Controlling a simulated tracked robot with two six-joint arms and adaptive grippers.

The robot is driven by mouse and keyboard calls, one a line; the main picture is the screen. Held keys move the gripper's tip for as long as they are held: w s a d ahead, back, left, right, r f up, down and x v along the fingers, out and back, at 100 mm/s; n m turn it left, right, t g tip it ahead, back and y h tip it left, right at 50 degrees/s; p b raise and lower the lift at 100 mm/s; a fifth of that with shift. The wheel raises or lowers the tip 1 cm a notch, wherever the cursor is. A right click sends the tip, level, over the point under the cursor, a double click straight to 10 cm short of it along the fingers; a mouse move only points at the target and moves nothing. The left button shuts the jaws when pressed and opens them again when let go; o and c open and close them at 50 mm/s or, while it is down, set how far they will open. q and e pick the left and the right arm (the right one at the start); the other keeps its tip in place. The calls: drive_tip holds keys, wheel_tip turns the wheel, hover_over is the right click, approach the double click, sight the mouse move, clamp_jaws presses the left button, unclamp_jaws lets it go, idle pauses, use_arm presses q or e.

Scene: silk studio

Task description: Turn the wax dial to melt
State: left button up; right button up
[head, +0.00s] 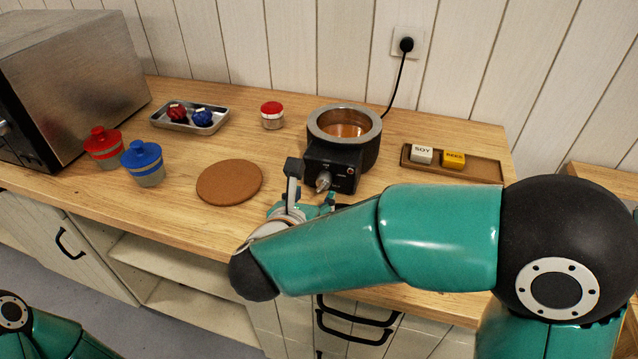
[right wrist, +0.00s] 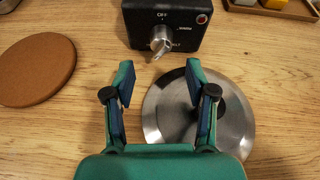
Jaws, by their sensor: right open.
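The wax pot (head: 345,122) is a dark round heater with a metal rim and amber wax inside. Its black control box (head: 345,168) faces me and carries the silver wax dial (head: 323,182). In the right wrist view the dial (right wrist: 162,40) has OFF above it and a partly hidden label at its lower right. Its lever end points down and slightly left. My right gripper (right wrist: 159,76) is open and empty, its fingertips short of the dial and on either side of its line. My left gripper is out of view.
A metal lid (right wrist: 200,118) lies on the counter under my right gripper. A cork mat (head: 230,181) lies left. A wooden tray (head: 480,172) with SOY and BEES blocks is right. Red (head: 104,147) and blue (head: 143,162) lidded jars, a metal tray (head: 168,122) and a small jar (head: 272,116) stand left.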

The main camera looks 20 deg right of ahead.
sight(320, 187)
drive_tip(key=x, duration=0.6)
drive_tip(key=shift+d+p, duration=0.1)
drive_tip(key=shift+p, duration=0.25)
clamp_jaws()
